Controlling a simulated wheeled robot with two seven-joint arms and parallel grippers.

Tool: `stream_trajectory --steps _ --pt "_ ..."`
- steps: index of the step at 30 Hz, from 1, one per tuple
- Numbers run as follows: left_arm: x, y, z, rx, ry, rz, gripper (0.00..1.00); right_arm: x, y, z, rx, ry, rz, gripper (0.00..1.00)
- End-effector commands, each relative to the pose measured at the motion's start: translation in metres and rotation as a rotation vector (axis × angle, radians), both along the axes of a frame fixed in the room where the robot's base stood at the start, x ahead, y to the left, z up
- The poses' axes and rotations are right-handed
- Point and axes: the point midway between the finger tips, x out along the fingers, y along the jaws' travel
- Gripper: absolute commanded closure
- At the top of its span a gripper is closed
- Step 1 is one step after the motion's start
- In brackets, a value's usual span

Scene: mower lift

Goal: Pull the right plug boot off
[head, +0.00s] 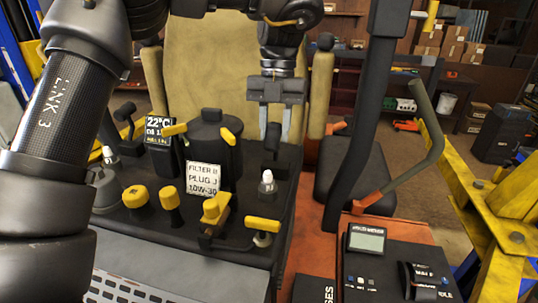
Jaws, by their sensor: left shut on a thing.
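My left gripper (273,136) comes down from the top centre, its two pale fingers pointing down. It is shut on a black plug boot (271,143), which shows between and below the fingers. Just below stands a spark plug (267,180) with a white body and its tip showing. The boot appears above or behind this tip; the exact gap is hard to tell. Another white-tipped spark plug (108,155) stands at the left of the engine deck, partly close to my arm. My right gripper is not in view.
The dark deck carries a black cylinder (212,140), a label card (203,178), a temperature display (158,131) and several yellow-capped knobs and levers. A black post (366,120) and yellow lift frame (490,210) stand right of the deck.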

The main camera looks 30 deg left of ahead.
Motion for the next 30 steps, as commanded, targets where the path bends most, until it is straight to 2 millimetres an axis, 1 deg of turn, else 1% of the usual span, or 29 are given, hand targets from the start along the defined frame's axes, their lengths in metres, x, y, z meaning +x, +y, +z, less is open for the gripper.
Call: stream_trajectory --steps 10,14,21,22,26,27,30 --pt "0.021 0.006 0.0 0.003 0.0 0.005 0.78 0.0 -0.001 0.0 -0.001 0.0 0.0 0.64" --pt "0.024 0.006 0.001 0.001 -0.002 0.002 0.78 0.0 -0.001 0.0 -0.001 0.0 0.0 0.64" --pt "0.024 0.006 0.001 0.001 -0.002 0.001 0.78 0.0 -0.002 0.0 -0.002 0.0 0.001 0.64" --pt "0.024 0.006 0.001 0.001 -0.002 0.001 0.66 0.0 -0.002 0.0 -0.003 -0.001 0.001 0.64" --pt "0.024 0.006 0.001 0.0 -0.001 0.001 0.49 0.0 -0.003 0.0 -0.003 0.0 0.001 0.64" --pt "0.024 0.006 0.001 0.0 -0.001 0.001 0.45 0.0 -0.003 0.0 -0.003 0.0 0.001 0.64" --pt "0.024 0.006 0.001 0.0 -0.001 0.001 0.45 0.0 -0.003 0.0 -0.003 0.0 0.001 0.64"
